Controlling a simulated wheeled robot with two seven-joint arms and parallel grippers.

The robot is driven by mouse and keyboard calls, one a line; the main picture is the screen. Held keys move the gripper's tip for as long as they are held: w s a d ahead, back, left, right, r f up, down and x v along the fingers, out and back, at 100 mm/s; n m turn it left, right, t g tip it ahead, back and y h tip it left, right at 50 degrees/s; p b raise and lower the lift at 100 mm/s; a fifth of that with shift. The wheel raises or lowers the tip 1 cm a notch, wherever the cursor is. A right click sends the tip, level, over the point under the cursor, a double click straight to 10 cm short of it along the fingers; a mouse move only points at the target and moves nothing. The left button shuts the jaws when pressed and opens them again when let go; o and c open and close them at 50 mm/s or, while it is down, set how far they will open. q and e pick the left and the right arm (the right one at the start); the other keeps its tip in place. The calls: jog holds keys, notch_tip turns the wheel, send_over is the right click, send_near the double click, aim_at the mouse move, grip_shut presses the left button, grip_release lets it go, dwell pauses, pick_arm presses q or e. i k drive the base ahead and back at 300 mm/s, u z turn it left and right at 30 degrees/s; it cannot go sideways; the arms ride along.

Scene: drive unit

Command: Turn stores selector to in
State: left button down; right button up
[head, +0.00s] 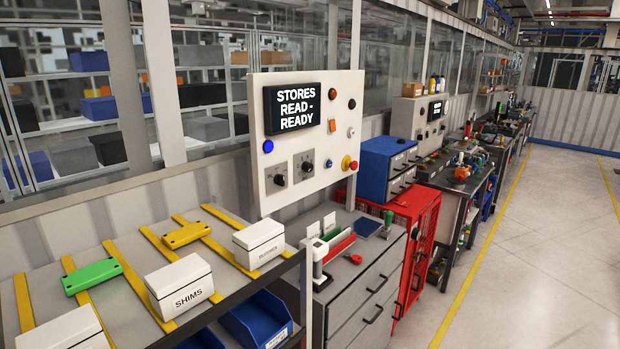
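A pale upright control panel (341,110) stands at the centre of the head view. Its black display (293,106) reads "STORES READ - READY". Two dark rotary knobs on grey plates sit low on the panel: a left knob (279,180) and a right knob (306,167). Their labels are too small to read, so I cannot tell which is the stores selector or where it points. Neither of my grippers is in view.
A sloped shelf at lower left holds white boxes, including a SHIMS box (181,287), plus a green block (92,277) and a yellow block (187,235). A grey drawer cabinet (362,300) stands below the panel. Free floor (540,250) lies at right.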

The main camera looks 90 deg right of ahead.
aim_at(279, 180)
jog(key=z, duration=3.3)
jog(key=k, duration=0.45)
jog(key=z, duration=1.05)
jog(key=i, duration=2.4)
jog(key=u, duration=1.6)
